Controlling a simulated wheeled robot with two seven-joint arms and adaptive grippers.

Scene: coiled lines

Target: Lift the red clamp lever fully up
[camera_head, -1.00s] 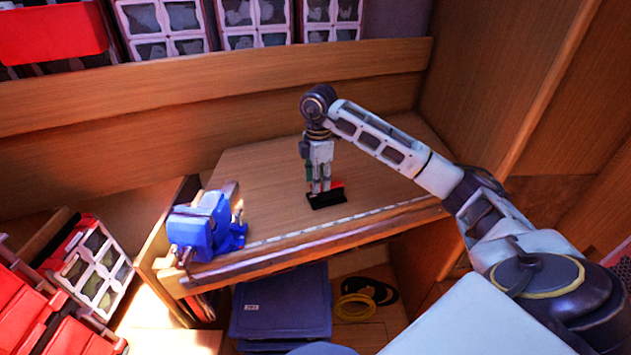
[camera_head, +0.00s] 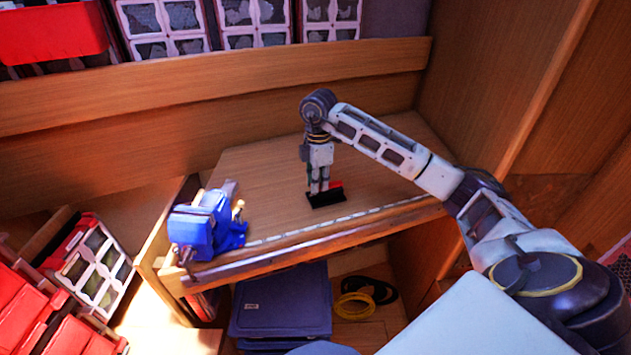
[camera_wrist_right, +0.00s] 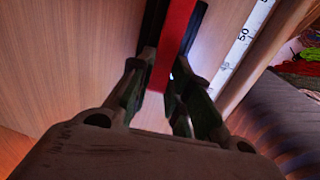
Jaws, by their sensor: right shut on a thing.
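The red clamp lever (camera_head: 336,185) shows as a small red piece on a black base (camera_head: 327,199) on the wooden bench, close to its front edge. My right gripper (camera_head: 319,190) points down over it, with its fingers at the lever. In the right wrist view the lever is a long red bar (camera_wrist_right: 172,50) running between the two fingers of my right gripper (camera_wrist_right: 165,90), which are shut on it. The fingers hide part of the lever in the head view. The lever's angle is hard to tell. My left gripper is not in view.
A blue vise (camera_head: 205,226) stands at the bench's left front corner. A ruler strip (camera_head: 330,226) runs along the front edge of the bench (camera_head: 250,170). Blue folders (camera_head: 281,300) and coiled lines (camera_head: 362,296) lie below. The bench top around the gripper is clear.

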